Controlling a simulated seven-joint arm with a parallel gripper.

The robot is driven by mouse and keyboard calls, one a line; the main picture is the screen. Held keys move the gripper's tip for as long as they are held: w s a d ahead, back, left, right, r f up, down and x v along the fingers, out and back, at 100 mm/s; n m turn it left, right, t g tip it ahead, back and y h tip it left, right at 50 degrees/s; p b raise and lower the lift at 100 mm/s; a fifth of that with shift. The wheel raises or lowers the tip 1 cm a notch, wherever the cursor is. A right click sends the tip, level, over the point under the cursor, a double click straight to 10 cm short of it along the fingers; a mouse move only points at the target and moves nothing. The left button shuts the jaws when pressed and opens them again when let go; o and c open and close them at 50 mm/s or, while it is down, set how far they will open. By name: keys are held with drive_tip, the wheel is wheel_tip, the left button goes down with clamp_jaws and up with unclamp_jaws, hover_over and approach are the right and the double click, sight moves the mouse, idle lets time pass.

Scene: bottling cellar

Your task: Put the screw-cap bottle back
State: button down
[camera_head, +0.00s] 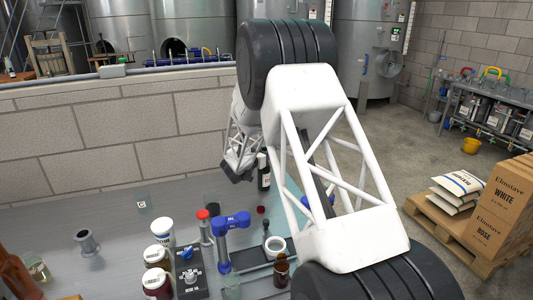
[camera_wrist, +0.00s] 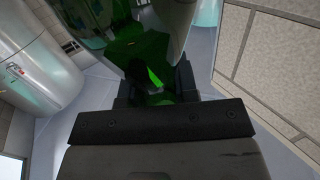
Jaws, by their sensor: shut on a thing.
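In the wrist view, my gripper (camera_wrist: 158,84) is shut on a see-through green glass bottle (camera_wrist: 140,50), which fills the upper middle between the dark fingers. Its cap and full outline are not clear there. In the head view, my gripper (camera_head: 238,170) is low over the far part of the bench, partly hidden by my arm. A dark bottle with a pale label (camera_head: 264,172) shows upright just right of it; I cannot tell whether this is the held bottle.
On the grey bench (camera_head: 110,215) stand white-lidded jars (camera_head: 162,232), a blue clamp-like device (camera_head: 230,225), a small brown bottle (camera_head: 281,271), a white ring-shaped dish (camera_head: 275,246) and a grey flanged fitting (camera_head: 88,242). A block wall (camera_head: 100,140) rises behind. The bench's left middle is mostly clear.

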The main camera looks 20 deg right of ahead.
drive_tip(key=c, duration=0.9)
unclamp_jaws()
drive_tip(key=shift+r, duration=0.15)
drive_tip(key=v, duration=1.2)
drive_tip(key=shift+r, duration=0.1)
